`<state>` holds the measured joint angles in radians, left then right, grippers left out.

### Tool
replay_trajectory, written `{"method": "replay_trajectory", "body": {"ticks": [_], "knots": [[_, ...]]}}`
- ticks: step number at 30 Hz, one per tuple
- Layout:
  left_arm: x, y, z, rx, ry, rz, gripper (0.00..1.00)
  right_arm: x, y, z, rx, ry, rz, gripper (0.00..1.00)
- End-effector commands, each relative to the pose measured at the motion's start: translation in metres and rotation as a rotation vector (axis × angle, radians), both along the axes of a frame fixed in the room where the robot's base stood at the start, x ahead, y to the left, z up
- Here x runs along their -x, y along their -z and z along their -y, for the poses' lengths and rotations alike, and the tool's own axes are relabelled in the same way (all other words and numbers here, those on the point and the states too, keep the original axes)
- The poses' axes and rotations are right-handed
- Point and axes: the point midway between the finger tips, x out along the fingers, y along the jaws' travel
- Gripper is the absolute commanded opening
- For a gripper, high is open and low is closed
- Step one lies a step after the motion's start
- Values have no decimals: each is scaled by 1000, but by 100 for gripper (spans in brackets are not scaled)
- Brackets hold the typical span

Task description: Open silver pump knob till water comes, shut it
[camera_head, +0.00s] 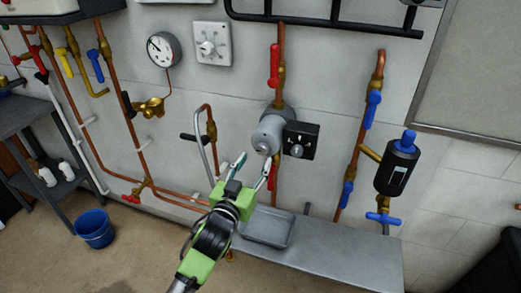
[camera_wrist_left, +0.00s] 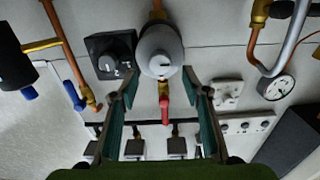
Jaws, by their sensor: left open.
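The silver pump (camera_head: 268,132) sits on a vertical copper pipe on the wall, with a small round knob (camera_head: 262,147) on its front face. In the left wrist view the pump (camera_wrist_left: 158,42) and its knob (camera_wrist_left: 160,70) show just beyond the fingertips, centred between them. My left gripper (camera_head: 254,163) is open and empty, just below and in front of the pump; its fingers also show spread in the left wrist view (camera_wrist_left: 161,78). They appear apart from the knob. No water shows. My right gripper is not in view.
A black box with a dial (camera_head: 302,135) adjoins the pump's right side. Red-handled valves sit above (camera_head: 274,66) and below the pump. A grey tray (camera_head: 268,244) lies on the bench (camera_head: 345,258) beneath. A bent grey pipe (camera_head: 205,150) stands to the left.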

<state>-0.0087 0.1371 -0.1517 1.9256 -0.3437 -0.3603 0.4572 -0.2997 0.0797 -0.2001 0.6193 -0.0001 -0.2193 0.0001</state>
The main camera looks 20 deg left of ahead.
Motion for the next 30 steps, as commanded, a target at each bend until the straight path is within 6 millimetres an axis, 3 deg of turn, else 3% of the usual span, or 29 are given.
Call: {"method": "replay_trajectory", "body": {"ticks": [3,9,21,22,26,30], "knots": [[-25,-2,1,0,-1,0,43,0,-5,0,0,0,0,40],[-49,-1,2,0,0,0,43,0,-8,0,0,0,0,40],[-57,0,2,1,0,-1,43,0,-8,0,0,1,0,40],[-57,0,2,1,0,-1,40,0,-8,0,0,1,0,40],[-56,0,2,1,0,-1,7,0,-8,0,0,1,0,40],[-56,0,2,1,0,-1,4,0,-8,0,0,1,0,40]]}}
